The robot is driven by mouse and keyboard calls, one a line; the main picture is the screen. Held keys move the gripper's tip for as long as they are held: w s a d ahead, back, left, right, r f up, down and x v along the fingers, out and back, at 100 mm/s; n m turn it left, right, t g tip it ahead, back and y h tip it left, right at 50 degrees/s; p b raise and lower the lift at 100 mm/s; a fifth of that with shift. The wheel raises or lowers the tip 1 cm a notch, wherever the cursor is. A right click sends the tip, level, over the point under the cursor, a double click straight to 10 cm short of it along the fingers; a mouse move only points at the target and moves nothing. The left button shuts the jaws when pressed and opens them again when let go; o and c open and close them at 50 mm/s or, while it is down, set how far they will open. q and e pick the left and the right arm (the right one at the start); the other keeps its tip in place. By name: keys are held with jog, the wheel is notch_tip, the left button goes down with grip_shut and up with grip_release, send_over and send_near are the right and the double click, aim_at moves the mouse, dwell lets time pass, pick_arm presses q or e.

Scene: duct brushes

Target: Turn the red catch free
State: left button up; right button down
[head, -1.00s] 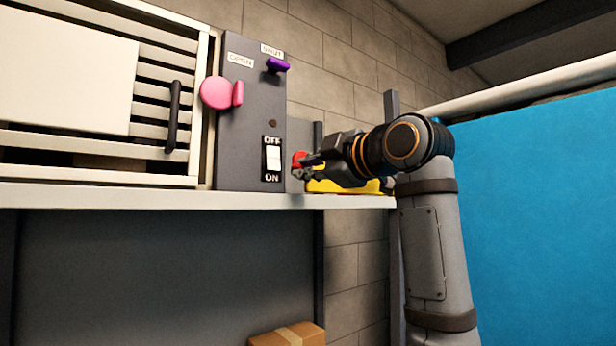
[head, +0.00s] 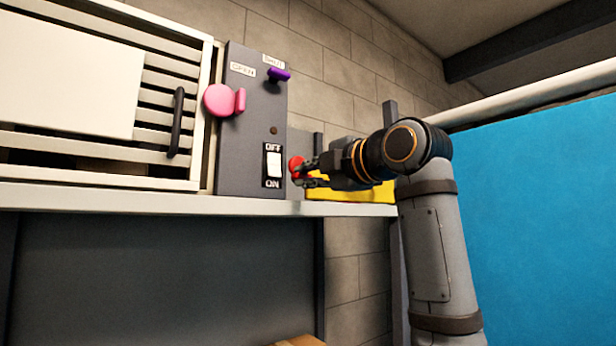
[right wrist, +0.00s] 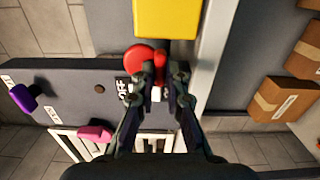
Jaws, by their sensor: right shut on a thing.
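The red catch (head: 296,166) is on the right side of the grey control box (head: 240,165), partly hidden by my right gripper (head: 308,172) in the head view. In the right wrist view the catch shows as a round red disc (right wrist: 138,58) with a raised red grip (right wrist: 160,66). My right gripper's fingertips (right wrist: 162,78) are shut on this grip, one on each side. My left gripper is not in view.
A yellow block (head: 350,195) lies on the shelf (head: 130,201) under my right gripper. The box carries a pink knob (head: 222,100), a purple lever (head: 279,75) and a white OFF/ON switch (head: 273,163). A louvred panel (head: 165,100) stands left. Cardboard boxes (right wrist: 280,98) show below.

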jog(key=c, duration=1.4)
grip_release()
jog(key=v, duration=1.2)
jog(key=shift+a, duration=0.1)
jog(key=shift+f, duration=0.1)
